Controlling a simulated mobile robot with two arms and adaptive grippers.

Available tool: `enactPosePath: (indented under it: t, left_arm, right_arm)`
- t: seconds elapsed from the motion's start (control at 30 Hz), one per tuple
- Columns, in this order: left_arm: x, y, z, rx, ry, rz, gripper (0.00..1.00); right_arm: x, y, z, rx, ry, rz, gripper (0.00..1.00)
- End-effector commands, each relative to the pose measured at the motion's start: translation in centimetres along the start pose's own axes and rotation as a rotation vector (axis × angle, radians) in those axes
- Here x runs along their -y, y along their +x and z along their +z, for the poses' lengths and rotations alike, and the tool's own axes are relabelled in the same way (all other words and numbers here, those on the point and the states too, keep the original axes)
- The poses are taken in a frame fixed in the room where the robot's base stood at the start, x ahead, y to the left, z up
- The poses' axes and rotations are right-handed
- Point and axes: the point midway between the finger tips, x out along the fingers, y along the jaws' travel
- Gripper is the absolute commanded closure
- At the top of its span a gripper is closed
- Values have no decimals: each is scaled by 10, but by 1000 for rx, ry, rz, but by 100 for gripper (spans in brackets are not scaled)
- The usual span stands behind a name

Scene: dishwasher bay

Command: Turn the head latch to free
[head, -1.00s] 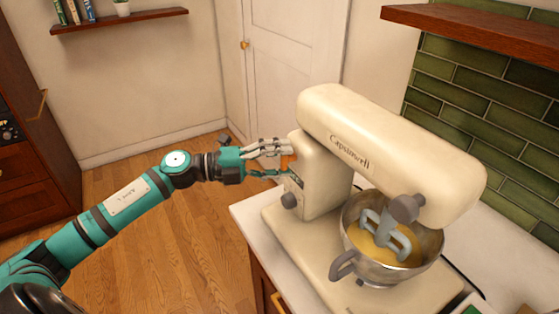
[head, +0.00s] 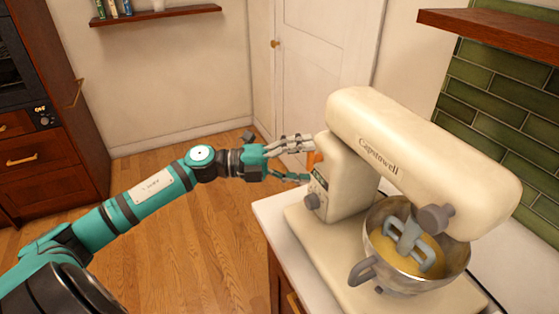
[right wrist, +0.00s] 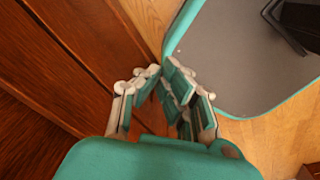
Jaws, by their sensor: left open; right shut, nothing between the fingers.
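The cream stand mixer (head: 372,160) stands on the counter, its head over the steel bowl (head: 378,272). The grey beater (head: 410,240) hangs down into yellow batter in the bowl. The orange head latch (head: 311,159) is on the left side of the mixer's neck, above a small panel and a dark knob (head: 312,202). My left gripper (head: 306,160) is open, its fingers above and below the latch. I cannot tell whether they touch it or which way the latch is turned. My right gripper (right wrist: 163,73) is shut and empty, seen in the right wrist view, away from the mixer.
The white counter (head: 272,216) has a front edge below the mixer. A wooden shelf (head: 495,33) juts out above right, near the mixer head. Wood floor (head: 190,245) lies open under my left arm. Brown wooden panels (right wrist: 60,70) are close to my right gripper.

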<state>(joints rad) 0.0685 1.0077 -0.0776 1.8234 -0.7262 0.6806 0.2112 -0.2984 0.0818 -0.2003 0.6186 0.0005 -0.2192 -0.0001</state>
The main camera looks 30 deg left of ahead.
Motion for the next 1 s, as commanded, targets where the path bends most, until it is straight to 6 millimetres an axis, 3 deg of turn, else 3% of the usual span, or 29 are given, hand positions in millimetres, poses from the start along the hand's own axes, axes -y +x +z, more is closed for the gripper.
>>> enactPosePath:
  t: [0.4,0.6,1.0]
  left_arm:
    - [-2,-74,0,2,-3,4,21]
    - [-1,-102,0,1,-1,2,21]
    - [0,-112,0,-1,1,1,21]
  right_arm:
    - [2,0,0,1,1,-2,100]
    - [2,0,0,1,1,-2,100]
    - [2,0,0,1,1,-2,100]
